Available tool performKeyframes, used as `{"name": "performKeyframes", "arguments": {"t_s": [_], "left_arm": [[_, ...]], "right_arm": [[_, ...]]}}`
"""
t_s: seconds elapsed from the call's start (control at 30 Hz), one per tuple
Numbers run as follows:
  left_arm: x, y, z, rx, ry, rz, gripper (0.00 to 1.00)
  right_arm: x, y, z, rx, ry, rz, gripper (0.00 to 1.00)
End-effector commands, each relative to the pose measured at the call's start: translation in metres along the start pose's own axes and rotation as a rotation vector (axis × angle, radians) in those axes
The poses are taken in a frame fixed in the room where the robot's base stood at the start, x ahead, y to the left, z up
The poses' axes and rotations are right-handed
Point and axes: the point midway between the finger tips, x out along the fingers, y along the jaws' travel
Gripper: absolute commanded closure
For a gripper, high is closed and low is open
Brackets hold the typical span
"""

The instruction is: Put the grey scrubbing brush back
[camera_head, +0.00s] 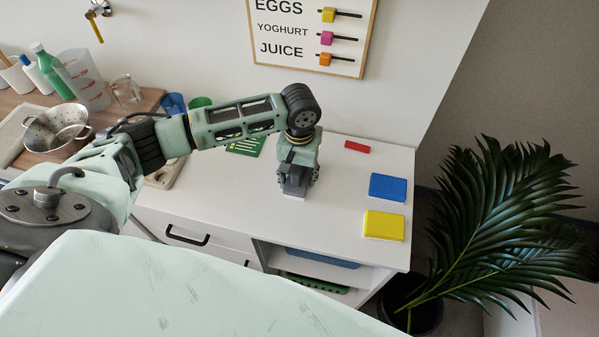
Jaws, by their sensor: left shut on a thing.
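My left gripper (296,181) points straight down over the white counter (340,225). It is shut on the grey scrubbing brush (293,195), which is mostly hidden by the fingers; only a small light-grey lower edge shows, at or just above the counter top. I cannot tell whether the brush touches the counter. My right gripper is not in view.
A red block (357,146), a blue pad (388,187) and a yellow pad (384,225) lie to the right. A green item (245,147) lies behind my left arm. A colander (58,128) stands at left. A plant (500,215) stands beyond the counter's right edge.

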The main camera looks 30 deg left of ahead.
Motion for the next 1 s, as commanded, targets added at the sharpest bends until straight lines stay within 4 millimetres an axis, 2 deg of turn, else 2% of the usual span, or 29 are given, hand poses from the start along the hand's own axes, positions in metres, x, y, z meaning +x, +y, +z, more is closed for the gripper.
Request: {"name": "performKeyframes", "arguments": {"t_s": [0.27, 0.3, 0.5, 0.83, 1.0], "left_arm": [[0.002, 0.001, 0.0, 0.0, -0.001, 0.001, 0.89], [0.002, 0.001, 0.0, 0.0, 0.0, 0.001, 0.52], [0.002, 0.001, 0.0, 0.0, 0.0, 0.001, 0.36], [0.0, 0.0, 0.0, 0.0, 0.001, 0.001, 0.36], [-0.021, 0.001, -0.001, -0.001, 0.004, 0.004, 0.36]], "right_arm": [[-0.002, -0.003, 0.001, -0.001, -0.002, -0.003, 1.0], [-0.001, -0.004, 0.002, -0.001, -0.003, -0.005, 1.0], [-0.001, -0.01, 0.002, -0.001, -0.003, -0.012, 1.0], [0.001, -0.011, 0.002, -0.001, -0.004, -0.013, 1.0], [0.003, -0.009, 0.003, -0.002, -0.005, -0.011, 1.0]]}}
